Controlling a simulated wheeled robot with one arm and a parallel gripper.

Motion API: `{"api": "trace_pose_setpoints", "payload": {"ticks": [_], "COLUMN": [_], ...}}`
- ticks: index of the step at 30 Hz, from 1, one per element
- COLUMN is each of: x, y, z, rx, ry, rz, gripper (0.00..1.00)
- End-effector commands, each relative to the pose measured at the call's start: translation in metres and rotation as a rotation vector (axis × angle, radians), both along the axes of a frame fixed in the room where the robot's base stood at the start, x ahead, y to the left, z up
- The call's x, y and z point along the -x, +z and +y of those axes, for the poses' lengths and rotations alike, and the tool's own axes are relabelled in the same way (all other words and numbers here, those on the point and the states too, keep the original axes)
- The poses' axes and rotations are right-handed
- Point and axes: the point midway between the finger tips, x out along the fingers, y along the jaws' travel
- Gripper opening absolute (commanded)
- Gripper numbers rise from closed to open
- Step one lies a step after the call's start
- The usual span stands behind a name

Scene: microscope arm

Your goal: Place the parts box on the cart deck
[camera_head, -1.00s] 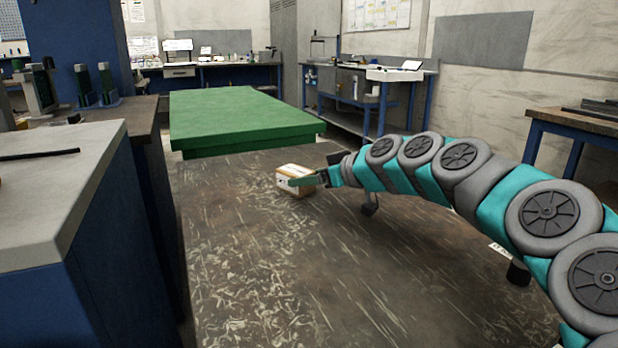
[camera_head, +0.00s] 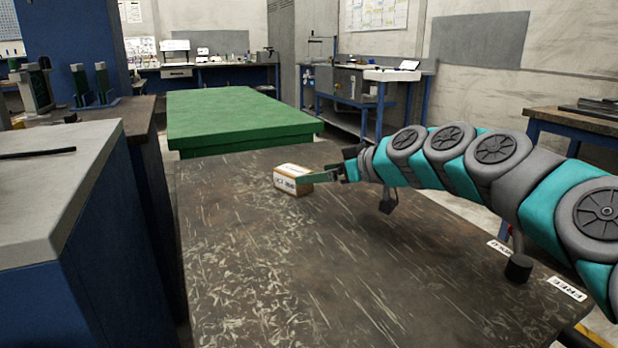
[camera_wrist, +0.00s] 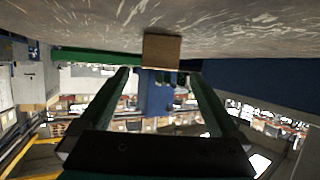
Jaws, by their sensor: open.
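The parts box (camera_head: 293,180), a small brown carton with a pale marked face, rests upright on a dark brown, scratched flat surface (camera_head: 300,270) that looks like the cart deck. My gripper (camera_head: 306,177) is just right of the box. In the wrist view, which appears upside down, the box (camera_wrist: 161,51) shows beyond the tips of the two spread fingers (camera_wrist: 160,75). The gripper is open and nothing shows between the fingers. In the head view, one finger overlaps the box's right edge, and I cannot tell whether they touch.
A green-topped table (camera_head: 235,112) stands just beyond the brown surface. A grey-topped blue cabinet (camera_head: 60,200) stands along the left. Benches line the back wall. Labels (camera_head: 566,289) lie near the surface's right edge. The surface is clear in front of the box.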

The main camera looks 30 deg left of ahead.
Motion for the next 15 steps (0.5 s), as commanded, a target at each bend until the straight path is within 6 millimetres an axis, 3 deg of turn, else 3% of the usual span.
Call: {"api": "trace_pose_setpoints", "payload": {"ticks": [6,15], "x": [0.012,0.018], "y": [0.017,0.027], "z": [-0.041,-0.065], "rx": [-0.001,0.0], "ry": [-0.001,-0.001], "rz": [-0.002,0.0], "gripper": [0.98,0.98]}}
